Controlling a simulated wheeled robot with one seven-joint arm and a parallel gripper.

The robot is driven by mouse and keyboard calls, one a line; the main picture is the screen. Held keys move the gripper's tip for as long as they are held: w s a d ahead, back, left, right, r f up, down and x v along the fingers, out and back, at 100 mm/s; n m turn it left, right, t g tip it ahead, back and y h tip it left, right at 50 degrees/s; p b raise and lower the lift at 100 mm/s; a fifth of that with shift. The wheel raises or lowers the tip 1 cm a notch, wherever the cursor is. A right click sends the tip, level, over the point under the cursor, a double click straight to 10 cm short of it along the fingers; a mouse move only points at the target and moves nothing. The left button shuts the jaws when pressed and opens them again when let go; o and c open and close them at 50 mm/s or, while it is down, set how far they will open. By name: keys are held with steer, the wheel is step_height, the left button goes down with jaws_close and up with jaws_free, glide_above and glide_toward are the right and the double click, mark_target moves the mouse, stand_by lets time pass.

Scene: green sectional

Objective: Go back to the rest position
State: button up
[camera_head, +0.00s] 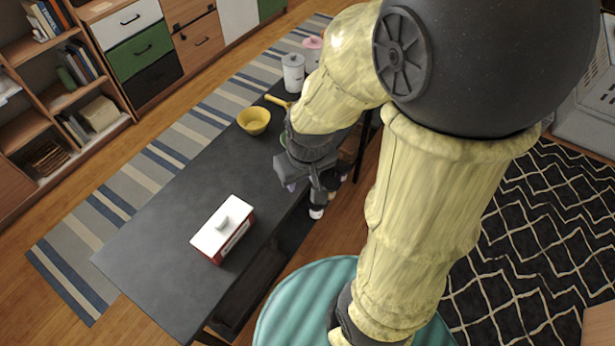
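My gripper (304,187) hangs at the end of my bent arm, over the right edge of the dark grey table (160,235). It points downward, and some small pale and dark items show close around and below it. I cannot tell whether its fingers are open or shut, or whether they touch anything. My arm's large links fill the right half of the head view and hide part of the table's far end.
A white-topped red box (223,230) stands on the table's near part. A yellow bowl (253,121) and a white canister (293,73) stand farther back. Shelves (70,80) line the back left. A teal round seat (295,305) is in front. The table's middle is clear.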

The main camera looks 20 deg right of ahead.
steer(key=shift+s+d+m, duration=0.3)
steer(key=shift+s+m, duration=0.1)
steer(key=shift+m, duration=0.3)
steer(key=shift+r, duration=0.1)
steer(key=p+v, duration=0.2)
steer(key=shift+w+r+p, duration=0.25)
steer(key=shift+r+p, duration=0.15)
steer(key=shift+r, duration=0.05)
stand_by(0.5)
